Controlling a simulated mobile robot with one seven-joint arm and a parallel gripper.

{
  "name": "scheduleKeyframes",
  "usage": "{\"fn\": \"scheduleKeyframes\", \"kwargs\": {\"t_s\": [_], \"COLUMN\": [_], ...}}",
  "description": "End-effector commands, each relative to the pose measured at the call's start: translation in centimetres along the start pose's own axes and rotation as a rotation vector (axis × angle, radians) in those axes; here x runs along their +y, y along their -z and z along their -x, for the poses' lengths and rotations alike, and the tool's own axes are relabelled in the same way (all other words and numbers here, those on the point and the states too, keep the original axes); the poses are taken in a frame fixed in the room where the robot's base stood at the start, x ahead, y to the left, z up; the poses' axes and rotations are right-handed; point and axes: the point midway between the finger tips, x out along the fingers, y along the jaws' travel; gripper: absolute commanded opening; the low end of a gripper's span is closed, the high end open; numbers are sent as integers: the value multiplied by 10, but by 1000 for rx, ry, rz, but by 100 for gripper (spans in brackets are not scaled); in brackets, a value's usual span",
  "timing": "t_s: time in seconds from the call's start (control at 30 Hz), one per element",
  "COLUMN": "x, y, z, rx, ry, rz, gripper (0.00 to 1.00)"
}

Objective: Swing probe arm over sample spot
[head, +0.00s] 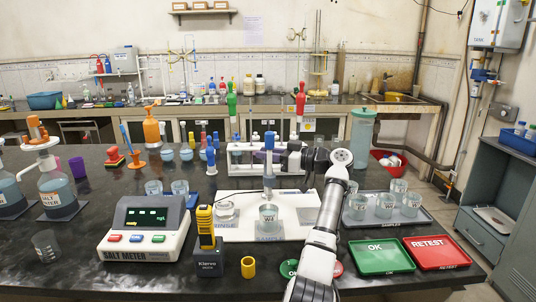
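The probe arm's blue-topped probe (269,145) stands upright at the middle of the head view. Its lower part comes down in line with a labelled beaker (268,217) on the sample spot (269,238) of a white board. I cannot tell whether the tip is inside the beaker. My gripper (272,158) is at the probe's upper part, reaching in from the right. Its fingers are small and dark there, so I cannot tell whether they are closed on it. The rinse spot (226,226) with a glass dish (227,210) is just left of the sample spot.
The salt meter (145,228) and a yellow-black Klervo device (207,240) stand left of the board. A tray of beakers (420,215), a green OK tray (378,257) and a red RETEST tray (436,252) lie right. A white rack (240,152) stands behind the probe.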

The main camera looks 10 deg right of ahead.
Motion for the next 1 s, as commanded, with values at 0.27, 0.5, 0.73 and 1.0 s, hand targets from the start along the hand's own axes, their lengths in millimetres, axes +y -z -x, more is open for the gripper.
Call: {"fn": "scheduleKeyframes", "kwargs": {"t_s": [0.27, 0.5, 0.73, 1.0], "x": [0, 0, 1, 0], "y": [0, -1, -2, -2], "z": [0, 7, 50, 109], "rx": [-1, 0, 1, 0], "ry": [0, -2, -4, -2], "rz": [-1, 0, 0, -1], "gripper": [41, 41, 41, 41]}}
